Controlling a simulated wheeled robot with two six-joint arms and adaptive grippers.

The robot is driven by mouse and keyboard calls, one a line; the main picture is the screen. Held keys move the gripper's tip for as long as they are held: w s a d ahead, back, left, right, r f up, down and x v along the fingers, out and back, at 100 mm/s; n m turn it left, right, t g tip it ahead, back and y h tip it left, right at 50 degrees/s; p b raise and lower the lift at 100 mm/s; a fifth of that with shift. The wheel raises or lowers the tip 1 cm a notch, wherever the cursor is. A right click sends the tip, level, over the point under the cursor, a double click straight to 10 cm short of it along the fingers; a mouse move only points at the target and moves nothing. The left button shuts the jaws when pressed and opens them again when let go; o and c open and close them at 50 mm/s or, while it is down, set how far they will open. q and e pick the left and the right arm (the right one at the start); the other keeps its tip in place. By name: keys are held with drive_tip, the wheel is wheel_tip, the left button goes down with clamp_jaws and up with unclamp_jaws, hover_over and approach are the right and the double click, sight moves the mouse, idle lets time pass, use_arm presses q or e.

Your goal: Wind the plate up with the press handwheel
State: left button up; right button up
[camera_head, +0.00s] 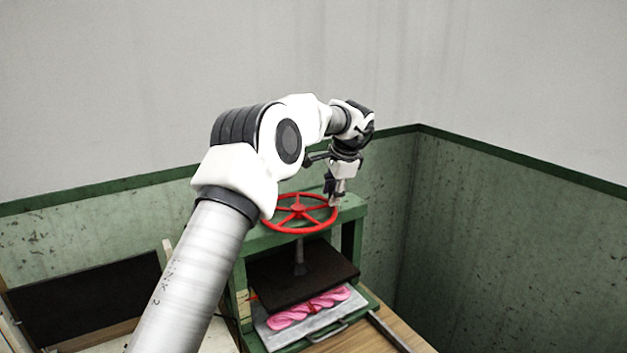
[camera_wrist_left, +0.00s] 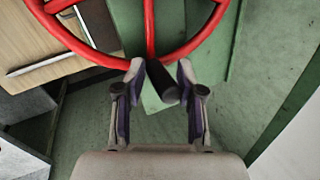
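The red handwheel (camera_head: 284,229) lies flat on top of the green press frame (camera_head: 350,209). Its rim and a spoke also show in the left wrist view (camera_wrist_left: 150,25). Below it, a screw holds the dark plate (camera_head: 328,262) over pink twisted skeins (camera_head: 310,308) on a grey tray (camera_head: 345,316). My left gripper (camera_head: 333,200) is at the wheel's right rim. In the left wrist view its two fingers (camera_wrist_left: 161,75) stand on either side of the wheel's dark handle (camera_wrist_left: 163,86). Whether both fingers press on it is unclear. My right gripper is out of view.
A dark panel (camera_head: 85,300) with light wooden edging stands at the lower left. A wooden tabletop (camera_head: 385,335) is at the lower right. Green-and-grey walls close in behind and right of the press. My left arm crosses in front of the press's left side.

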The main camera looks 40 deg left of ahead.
sight(315, 194)
use_arm(q)
drive_tip(key=a+n, duration=0.2)
drive_tip(key=n, duration=0.1)
drive_tip(key=w+a+n, duration=0.1)
drive_tip(key=a+n, duration=0.1)
drive_tip(key=n, duration=0.1)
drive_tip(key=shift+a+p, duration=0.25)
drive_tip(key=shift+p, duration=0.15)
drive_tip(key=n+b, duration=0.1)
drive_tip(key=b, duration=0.2)
drive_tip(key=a+f+n+b, duration=0.1)
drive_tip(key=b, duration=0.3)
drive_tip(key=shift+s+a, duration=0.1)
drive_tip(key=shift+a, duration=0.15)
drive_tip(key=shift+a+r+n, duration=0.2)
drive_tip(key=shift+r+n, duration=0.15)
drive_tip(key=shift+n, duration=0.05)
drive_tip(key=shift+r, duration=0.15)
drive_tip(key=shift+s+a+n, duration=0.1)
drive_tip(key=shift+a+n, duration=0.05)
drive_tip(key=shift+n, duration=0.15)
wheel_tip(315, 194, up, 8)
drive_tip(key=p, duration=0.8)
drive_tip(key=shift+a, duration=0.15)
